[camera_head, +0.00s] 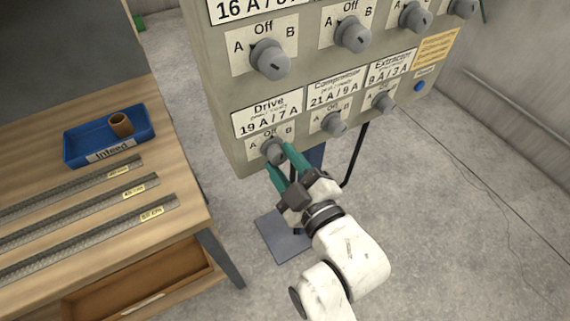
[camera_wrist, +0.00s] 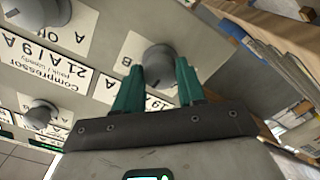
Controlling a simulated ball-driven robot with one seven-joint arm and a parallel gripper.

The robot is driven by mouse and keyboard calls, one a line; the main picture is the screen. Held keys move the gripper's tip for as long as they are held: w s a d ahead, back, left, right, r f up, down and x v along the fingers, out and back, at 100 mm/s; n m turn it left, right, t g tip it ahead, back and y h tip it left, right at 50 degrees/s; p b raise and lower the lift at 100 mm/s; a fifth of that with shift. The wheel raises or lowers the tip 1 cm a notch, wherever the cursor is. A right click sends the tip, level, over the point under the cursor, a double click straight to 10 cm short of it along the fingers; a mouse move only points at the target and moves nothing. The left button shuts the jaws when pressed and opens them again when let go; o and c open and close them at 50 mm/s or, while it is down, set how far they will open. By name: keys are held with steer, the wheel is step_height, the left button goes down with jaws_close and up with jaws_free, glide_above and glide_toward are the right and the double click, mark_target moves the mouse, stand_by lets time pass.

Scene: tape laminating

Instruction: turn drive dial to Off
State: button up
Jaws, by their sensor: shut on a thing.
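The grey drive dial (camera_head: 271,149) sits under the "Drive 19 A / 7 A" label at the lower left of the panel, with "A", "Off" and "B" marked around it. My gripper (camera_head: 277,159) reaches it from below right, its two green fingers on either side of the dial. In the wrist view the dial (camera_wrist: 158,58) shows between the fingertips of my gripper (camera_wrist: 158,72), which is shut on it. The fingers partly hide the dial, and I cannot tell which mark its pointer faces.
The compressor dial (camera_head: 334,123) and extractor dial (camera_head: 383,101) sit to the right on the grey panel (camera_head: 215,100), with larger dials above. A blue button (camera_head: 419,86) is at far right. A wooden bench (camera_head: 60,120) with a blue infeed tray (camera_head: 72,153) stands left. Floor at right is clear.

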steer(key=shift+n, duration=0.3)
steer(key=o, duration=1.1)
steer(key=shift+c, duration=0.2)
steer(key=b+v, duration=0.1)
steer(key=v, duration=1)
steer(key=shift+w, duration=0.15)
